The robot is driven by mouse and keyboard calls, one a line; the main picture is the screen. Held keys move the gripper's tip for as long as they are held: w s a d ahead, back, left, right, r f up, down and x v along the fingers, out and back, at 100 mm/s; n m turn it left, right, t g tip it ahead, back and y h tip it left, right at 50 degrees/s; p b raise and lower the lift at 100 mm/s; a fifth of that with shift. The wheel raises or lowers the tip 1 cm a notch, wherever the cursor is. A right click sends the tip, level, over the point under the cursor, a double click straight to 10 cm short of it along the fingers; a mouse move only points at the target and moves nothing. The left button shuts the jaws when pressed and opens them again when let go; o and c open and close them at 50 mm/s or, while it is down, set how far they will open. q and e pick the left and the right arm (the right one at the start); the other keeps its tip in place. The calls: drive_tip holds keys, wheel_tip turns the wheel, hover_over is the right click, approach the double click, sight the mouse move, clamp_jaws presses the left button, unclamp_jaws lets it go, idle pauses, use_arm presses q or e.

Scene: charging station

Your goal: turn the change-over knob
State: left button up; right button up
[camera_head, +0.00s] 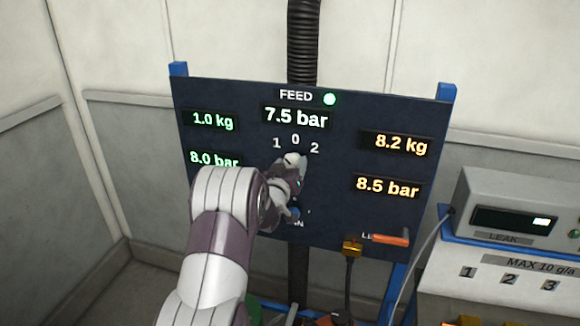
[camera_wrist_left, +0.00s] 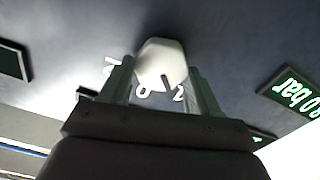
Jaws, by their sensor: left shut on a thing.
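The change-over knob (camera_head: 295,158) is pale and sits on the dark panel (camera_head: 240,100), just below the printed marks 1, 0 and 2. My left gripper (camera_head: 291,172) reaches up to it from below and hides part of it. In the left wrist view the white knob (camera_wrist_left: 162,58) stands between the two fingers, which are shut on it. A short dark mark on the knob points toward the 0 and 2 side in that view; its exact setting is hard to tell. My right gripper is not in view.
A grey LEAK instrument (camera_head: 510,210) stands at right.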

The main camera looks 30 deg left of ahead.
use_arm(q)
drive_tip(key=shift+f+b, duration=0.15)
drive_tip(key=shift+b, duration=0.45)
drive_tip(key=shift+w+d+f+m+b, duration=0.1)
drive_tip(key=shift+d+m+b, duration=0.05)
drive_tip(key=shift+m+b, duration=3.2)
drive_tip(key=shift+s+d+m+b, duration=0.1)
drive_tip(key=shift+m+b, duration=2.5)
drive_tip(key=shift+b, duration=1.6)
drive_tip(key=shift+w+d+f+m+b, duration=0.1)
drive_tip(key=shift+d+m+b, duration=0.05)
drive_tip(key=shift+m+b, duration=3.2)
drive_tip(key=shift+r+n+b, duration=0.1)
drive_tip(key=shift+n+b, duration=0.2)
drive_tip(key=shift+b, duration=0.2)
drive_tip(key=o, duration=1.1)
drive_tip(key=shift+c, duration=0.2)
